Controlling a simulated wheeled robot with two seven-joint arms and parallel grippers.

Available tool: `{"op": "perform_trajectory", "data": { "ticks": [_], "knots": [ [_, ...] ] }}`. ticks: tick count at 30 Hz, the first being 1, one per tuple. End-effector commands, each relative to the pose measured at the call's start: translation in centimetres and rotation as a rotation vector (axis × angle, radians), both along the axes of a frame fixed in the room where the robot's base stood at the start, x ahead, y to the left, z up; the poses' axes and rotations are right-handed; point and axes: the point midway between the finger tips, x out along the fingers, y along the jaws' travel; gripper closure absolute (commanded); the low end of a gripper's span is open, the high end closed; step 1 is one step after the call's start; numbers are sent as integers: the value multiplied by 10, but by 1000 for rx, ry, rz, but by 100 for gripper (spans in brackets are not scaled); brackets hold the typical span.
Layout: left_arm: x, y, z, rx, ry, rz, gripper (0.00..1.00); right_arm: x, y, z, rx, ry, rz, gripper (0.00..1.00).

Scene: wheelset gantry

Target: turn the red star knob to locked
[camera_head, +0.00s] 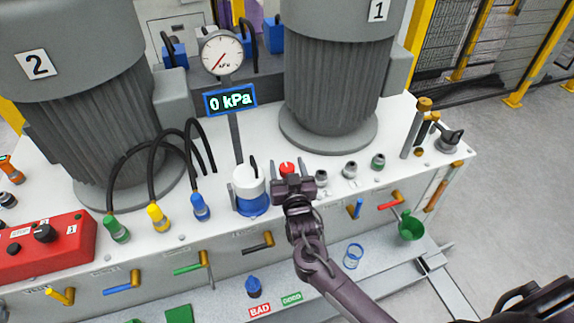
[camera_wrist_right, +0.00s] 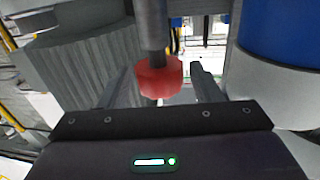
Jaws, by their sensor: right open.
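The red star knob (camera_head: 287,168) sits on the white bench top, just right of the blue and white cylinder, and its lower part is hidden by my right gripper (camera_head: 292,183). In the right wrist view the red knob (camera_wrist_right: 158,80) is on a dark shaft, in the gap between the two fingers. My right gripper (camera_wrist_right: 160,85) is open, with space on both sides of the knob. I cannot tell whether a finger touches it. The knob's locked mark is not readable. My left gripper is not in view.
The blue and white cylinder (camera_head: 249,190) stands close left of my gripper. Small grey and green knobs (camera_head: 350,169) stand to the right. A large grey motor (camera_head: 335,75) rises behind. Coloured levers (camera_head: 190,267) stick out of the front face. The display (camera_head: 231,99) reads 0 kPa.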

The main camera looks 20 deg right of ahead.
Motion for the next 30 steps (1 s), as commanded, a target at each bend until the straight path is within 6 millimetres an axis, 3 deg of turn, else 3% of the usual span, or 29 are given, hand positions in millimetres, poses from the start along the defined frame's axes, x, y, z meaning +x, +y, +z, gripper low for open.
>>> {"op": "perform_trajectory", "data": {
  "ticks": [7,18,30],
  "knots": [
    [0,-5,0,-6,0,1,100,1,0,0,1,0,0,42],
    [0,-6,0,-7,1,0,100,1,0,0,0,0,0,86],
    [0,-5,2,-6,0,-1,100,1,-1,0,-5,1,95,86]
  ]
}}
